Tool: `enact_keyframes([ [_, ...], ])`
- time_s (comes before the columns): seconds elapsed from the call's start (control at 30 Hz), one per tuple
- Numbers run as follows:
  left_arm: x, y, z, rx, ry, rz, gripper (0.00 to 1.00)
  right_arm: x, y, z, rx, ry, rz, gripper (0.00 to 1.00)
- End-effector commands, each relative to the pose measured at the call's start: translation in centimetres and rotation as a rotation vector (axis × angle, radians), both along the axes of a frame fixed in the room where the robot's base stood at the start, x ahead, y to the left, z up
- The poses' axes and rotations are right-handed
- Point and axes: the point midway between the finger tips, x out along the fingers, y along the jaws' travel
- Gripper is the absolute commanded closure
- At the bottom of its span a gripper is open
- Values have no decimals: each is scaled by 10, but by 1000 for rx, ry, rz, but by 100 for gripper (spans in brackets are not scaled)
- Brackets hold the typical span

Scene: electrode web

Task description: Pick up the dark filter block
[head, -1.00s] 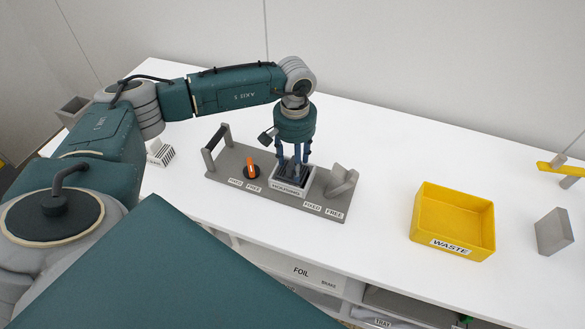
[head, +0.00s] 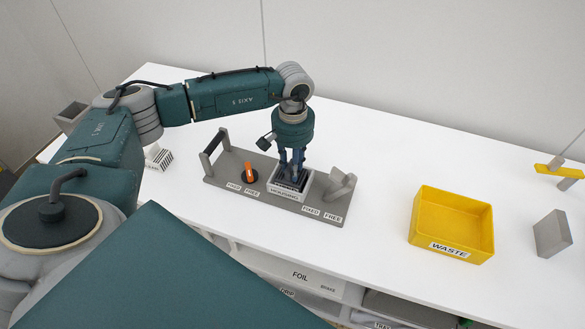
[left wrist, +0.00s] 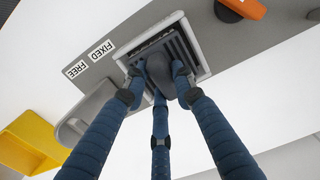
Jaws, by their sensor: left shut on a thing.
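The dark filter block (left wrist: 174,48) sits in the pale open-topped housing (head: 285,193) on a grey base plate (head: 222,180). The left wrist view shows its dark slats and a rounded dark grip on top. My left gripper (head: 291,177) points straight down over the housing. Its three blue fingers are shut around the grip, as the left wrist view (left wrist: 158,78) also shows. The block is still within the housing walls; its lower part is hidden. My right gripper is not in view.
An orange knob (head: 249,172) and a grey lever (head: 340,185) flank the housing, each by FIXED and FREE labels. A yellow WASTE bin (head: 452,222) stands right. White table between is clear.

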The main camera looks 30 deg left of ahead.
Motion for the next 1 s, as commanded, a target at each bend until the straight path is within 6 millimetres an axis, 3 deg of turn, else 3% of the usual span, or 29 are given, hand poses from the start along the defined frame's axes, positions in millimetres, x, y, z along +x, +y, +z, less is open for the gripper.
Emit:
enact_keyframes([
  [0.27,2,0,37,-1,-5,1,97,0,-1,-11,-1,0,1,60],
  [0.73,2,0,157,1,-5,1,97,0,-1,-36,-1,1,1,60],
  [1.0,1,0,192,2,-1,0,97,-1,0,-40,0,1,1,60],
])
